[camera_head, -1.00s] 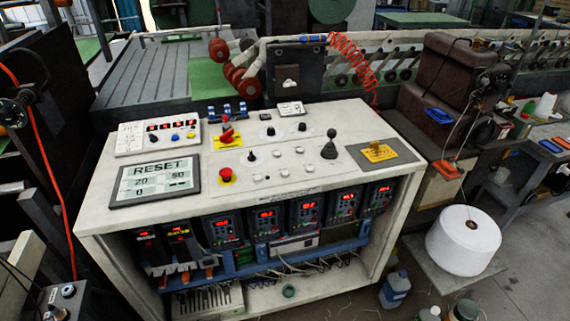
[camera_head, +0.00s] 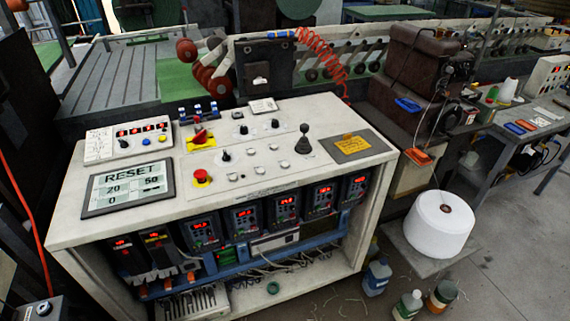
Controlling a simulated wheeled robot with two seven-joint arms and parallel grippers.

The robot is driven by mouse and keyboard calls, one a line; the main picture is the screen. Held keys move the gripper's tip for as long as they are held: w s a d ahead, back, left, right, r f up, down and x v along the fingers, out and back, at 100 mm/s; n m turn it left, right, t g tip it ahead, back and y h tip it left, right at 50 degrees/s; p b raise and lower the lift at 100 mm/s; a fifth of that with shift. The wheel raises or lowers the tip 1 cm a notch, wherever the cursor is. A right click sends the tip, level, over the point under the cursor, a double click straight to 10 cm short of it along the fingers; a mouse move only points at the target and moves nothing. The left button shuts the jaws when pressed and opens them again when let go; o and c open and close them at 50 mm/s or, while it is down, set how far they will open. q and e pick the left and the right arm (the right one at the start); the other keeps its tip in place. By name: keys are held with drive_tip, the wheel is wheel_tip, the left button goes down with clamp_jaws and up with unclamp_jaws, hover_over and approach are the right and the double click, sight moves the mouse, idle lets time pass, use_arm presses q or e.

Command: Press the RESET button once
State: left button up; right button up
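A screen (camera_head: 128,189) lies at the left of the control desk's top (camera_head: 362,174) and reads "RESET" with 20, 50 and 0 below. Several small pale buttons (camera_head: 232,177) sit right of that, too small for me to read labels. Neither of my grippers is in view.
A black joystick (camera_head: 304,141) stands up from the desk top. Open floor lies at the far right.

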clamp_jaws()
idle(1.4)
